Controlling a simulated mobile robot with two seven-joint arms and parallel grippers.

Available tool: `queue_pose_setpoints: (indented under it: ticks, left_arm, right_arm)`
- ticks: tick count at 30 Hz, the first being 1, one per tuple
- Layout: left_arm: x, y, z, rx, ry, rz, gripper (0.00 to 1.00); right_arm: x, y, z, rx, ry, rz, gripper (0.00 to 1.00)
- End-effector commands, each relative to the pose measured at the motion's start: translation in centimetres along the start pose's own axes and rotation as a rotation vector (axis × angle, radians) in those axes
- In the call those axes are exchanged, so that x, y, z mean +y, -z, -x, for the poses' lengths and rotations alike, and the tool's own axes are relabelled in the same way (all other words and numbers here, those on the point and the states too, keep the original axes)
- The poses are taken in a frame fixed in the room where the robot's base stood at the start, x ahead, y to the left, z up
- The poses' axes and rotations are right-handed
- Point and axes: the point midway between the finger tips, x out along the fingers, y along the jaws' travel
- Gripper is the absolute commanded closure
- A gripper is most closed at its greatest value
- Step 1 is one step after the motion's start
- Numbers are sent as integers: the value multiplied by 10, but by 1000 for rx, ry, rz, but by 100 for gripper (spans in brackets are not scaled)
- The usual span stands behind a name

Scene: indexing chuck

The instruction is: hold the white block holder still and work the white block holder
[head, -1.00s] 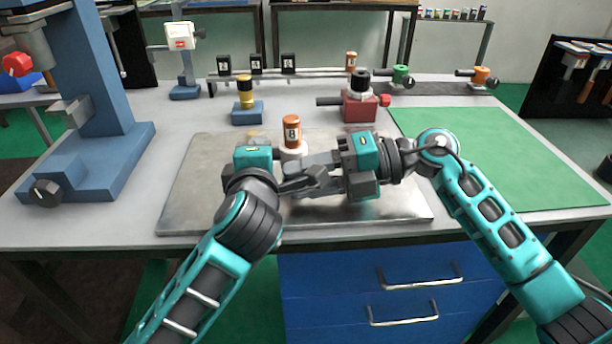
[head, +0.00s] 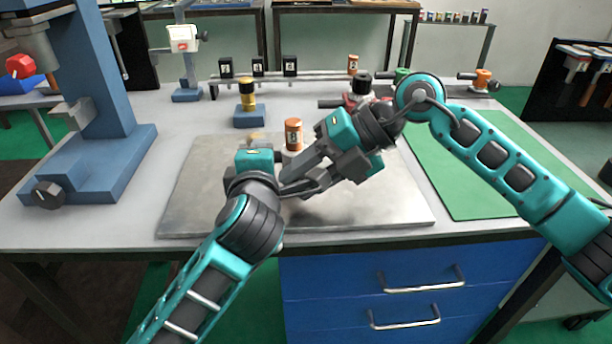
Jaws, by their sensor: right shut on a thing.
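The white block holder (head: 289,154) is on the metal plate in the middle of the bench, mostly hidden behind my grippers. An orange-brown cylinder with a pale label (head: 293,135) stands upright at its top. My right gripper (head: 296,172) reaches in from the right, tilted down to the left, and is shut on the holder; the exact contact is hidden. My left gripper (head: 288,183) is at the holder's left and front side. Its fingertips are overlapped by the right gripper's fingers, so its opening does not show.
The metal plate (head: 200,205) has clear room at left and right. Behind stand a blue block with a yellow-black top (head: 249,117) and a red fixture (head: 350,101), partly covered by my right arm. A blue press column (head: 95,100) is at left, a green mat (head: 470,190) at right.

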Motion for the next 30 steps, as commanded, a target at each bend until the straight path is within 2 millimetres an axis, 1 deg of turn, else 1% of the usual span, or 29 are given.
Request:
queue_pose_setpoints:
  ticks: [1,14,15,21,23,30]
  left_arm:
    - [-6,0,-1,2,14,-6,100]
    - [-6,0,-1,2,14,-5,100]
    - [-6,0,-1,1,14,-5,100]
    - [-6,0,-1,1,14,-5,100]
    - [-6,0,-1,1,14,-5,100]
    - [-6,-1,0,0,13,-6,100]
  right_arm:
    - [3,1,0,3,3,7,96]
    - [3,1,0,3,15,5,96]
    - [3,1,0,3,15,5,63]
    - [2,1,0,2,15,4,44]
    - [3,1,0,1,14,4,40]
    - [4,0,0,-1,8,4,40]
